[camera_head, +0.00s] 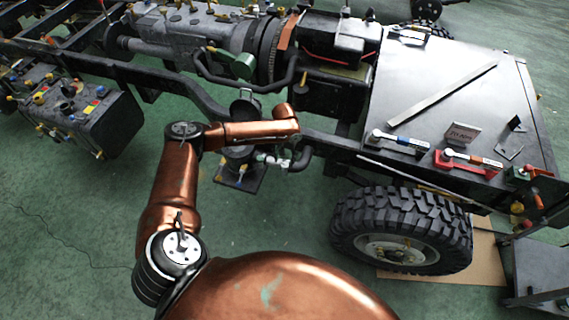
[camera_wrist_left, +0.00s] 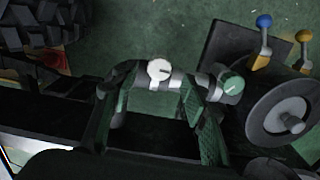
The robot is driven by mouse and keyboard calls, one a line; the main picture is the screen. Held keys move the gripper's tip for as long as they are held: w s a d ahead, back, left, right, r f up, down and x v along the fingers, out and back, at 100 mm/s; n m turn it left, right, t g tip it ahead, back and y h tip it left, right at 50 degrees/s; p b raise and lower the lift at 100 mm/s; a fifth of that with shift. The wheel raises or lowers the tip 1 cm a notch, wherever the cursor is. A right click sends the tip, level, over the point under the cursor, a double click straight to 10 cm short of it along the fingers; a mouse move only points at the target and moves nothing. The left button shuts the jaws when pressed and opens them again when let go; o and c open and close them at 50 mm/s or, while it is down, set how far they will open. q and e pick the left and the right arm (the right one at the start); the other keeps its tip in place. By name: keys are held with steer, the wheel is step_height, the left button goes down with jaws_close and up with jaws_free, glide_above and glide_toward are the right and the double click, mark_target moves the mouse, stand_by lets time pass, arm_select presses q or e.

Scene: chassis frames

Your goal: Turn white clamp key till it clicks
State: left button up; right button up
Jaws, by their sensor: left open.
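The white clamp key (camera_wrist_left: 159,71) is a small round white knob with a dark notch, on a grey clamp band, near the middle of the left wrist view. In the head view the key is a tiny pale spot (camera_head: 284,162) on the pipe beside the dark hose (camera_head: 302,157). My left gripper (camera_wrist_left: 158,97) is open, its two dark fingers with green pads spread on either side of the key. I cannot tell whether they touch anything. In the head view my copper left arm reaches over this spot and its fingers are hard to make out. My right gripper is out of view.
A dark cylinder (camera_wrist_left: 290,115) with yellow and blue levers stands beside the clamp. A green-ended fitting (camera_wrist_left: 232,86) is close to the fingers. A large tyre (camera_head: 405,226) and the chassis deck (camera_head: 450,75) lie to the right in the head view. Green floor is clear in front.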

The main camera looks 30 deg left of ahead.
mark_target(285, 165)
arm_select(q)
steer(key=shift+f, duration=1.75)
steer(key=shift+c, duration=0.6)
jaws_close()
steer(key=m+p, duration=0.2)
steer(key=p, duration=0.1)
steer(key=shift+s+d+r, duration=0.1)
steer(key=shift+r, duration=0.15)
steer(key=shift+f+m+p, duration=0.1)
steer(key=shift+m+p, duration=0.4)
steer(key=m+p, duration=0.1)
steer(key=m, duration=0.2)
steer(key=shift+f, duration=0.15)
steer(key=m, duration=0.5)
steer(key=shift+m, duration=0.4)
